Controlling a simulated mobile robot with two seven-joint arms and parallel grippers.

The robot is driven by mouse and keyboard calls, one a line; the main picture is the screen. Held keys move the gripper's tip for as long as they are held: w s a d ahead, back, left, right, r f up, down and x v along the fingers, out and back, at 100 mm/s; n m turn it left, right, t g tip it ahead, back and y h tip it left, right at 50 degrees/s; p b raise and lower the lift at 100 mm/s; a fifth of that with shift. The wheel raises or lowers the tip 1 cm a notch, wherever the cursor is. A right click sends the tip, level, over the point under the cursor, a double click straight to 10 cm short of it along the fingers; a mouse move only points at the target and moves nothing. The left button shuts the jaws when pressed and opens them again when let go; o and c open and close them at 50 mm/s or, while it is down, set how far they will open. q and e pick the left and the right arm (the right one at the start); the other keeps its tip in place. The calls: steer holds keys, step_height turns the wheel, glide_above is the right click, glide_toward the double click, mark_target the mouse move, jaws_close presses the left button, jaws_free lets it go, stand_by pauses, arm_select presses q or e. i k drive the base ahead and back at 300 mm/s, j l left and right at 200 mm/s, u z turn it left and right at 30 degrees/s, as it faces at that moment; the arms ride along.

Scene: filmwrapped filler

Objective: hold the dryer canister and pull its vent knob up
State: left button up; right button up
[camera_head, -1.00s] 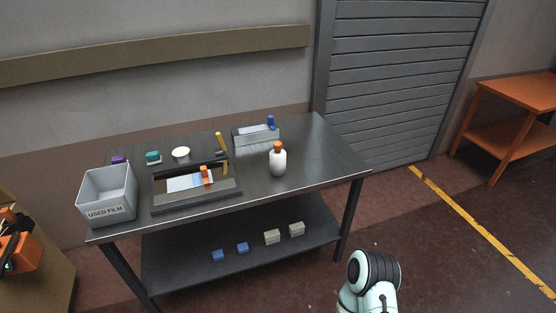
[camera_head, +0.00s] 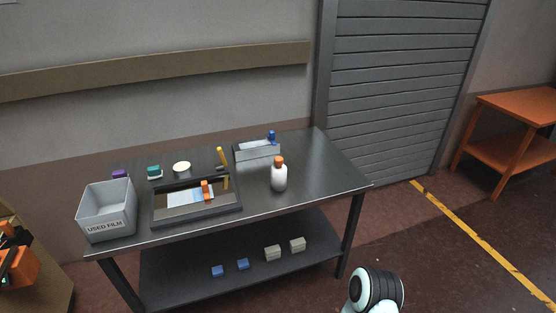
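A white canister (camera_head: 279,179) with an orange knob-like top (camera_head: 279,161) stands upright on the right half of the dark metal table (camera_head: 325,170). I take it to be the dryer canister; the state of its knob is too small to tell. Nothing touches it. Neither of my grippers is in view. Only a rounded white and black link of my own arm shows at the bottom right, well in front of the table and apart from the canister.
A grey USED FILM bin (camera_head: 107,212) stands at the table's left end. A black tray (camera_head: 196,213) with an orange-handled item (camera_head: 206,190) lies beside it. A grey holder (camera_head: 256,150) is behind the canister. Small blocks sit on the lower shelf (camera_head: 325,250). The table's right end is clear.

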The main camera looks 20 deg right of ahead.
mark_target(278, 161)
steer(key=i+j+z, duration=0.2)
steer(key=i, duration=0.8)
